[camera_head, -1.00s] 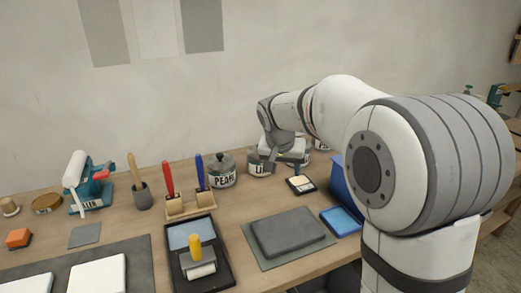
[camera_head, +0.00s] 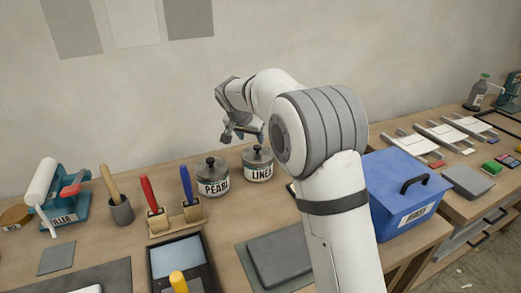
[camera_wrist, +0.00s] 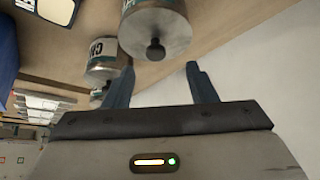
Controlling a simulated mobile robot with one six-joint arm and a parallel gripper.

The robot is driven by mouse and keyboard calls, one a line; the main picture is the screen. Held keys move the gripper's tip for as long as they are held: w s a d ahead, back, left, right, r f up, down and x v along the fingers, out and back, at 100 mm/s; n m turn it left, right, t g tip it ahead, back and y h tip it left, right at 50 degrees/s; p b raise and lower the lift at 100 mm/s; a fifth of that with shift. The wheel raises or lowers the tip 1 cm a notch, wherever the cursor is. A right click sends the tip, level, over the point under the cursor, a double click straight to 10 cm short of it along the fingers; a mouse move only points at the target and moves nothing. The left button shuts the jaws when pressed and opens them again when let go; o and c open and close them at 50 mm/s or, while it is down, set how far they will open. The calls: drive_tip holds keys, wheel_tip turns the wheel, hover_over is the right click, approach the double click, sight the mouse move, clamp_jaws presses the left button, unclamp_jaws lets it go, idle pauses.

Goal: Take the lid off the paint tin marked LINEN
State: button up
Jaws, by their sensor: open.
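The paint tin marked LINEN (camera_head: 259,172) stands upright on the bench in the head view, right of the PEARL tin (camera_head: 213,188). Its grey lid (camera_head: 258,155) with a dark knob is on it. My gripper (camera_head: 245,134) is open and empty, above and behind these two tins and apart from them. In the wrist view my open fingers (camera_wrist: 161,84) point toward a knobbed tin (camera_wrist: 155,30), whose knob shows between and beyond the fingertips. Its label is cut off, so I cannot tell which tin it is.
Another tin (camera_wrist: 103,62), its label partly readable as "CHA", stands beside it in the wrist view. Brushes in a wooden rack (camera_head: 175,222) stand left of PEARL. A blue bin (camera_head: 405,195) is at the right, beyond my arm. A grey slab (camera_head: 278,257) lies in front.

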sight(257, 147)
drive_tip(key=x, duration=0.2)
drive_tip(key=p+x, duration=0.1)
drive_tip(key=x, duration=0.4)
drive_tip(key=shift+d+r, duration=0.15)
drive_tip(key=shift+d, duration=0.15)
drive_tip(key=shift+c, duration=0.5)
drive_tip(key=c, duration=0.9)
drive_tip(key=shift+r, duration=0.1)
drive_tip(key=shift+c, duration=0.2)
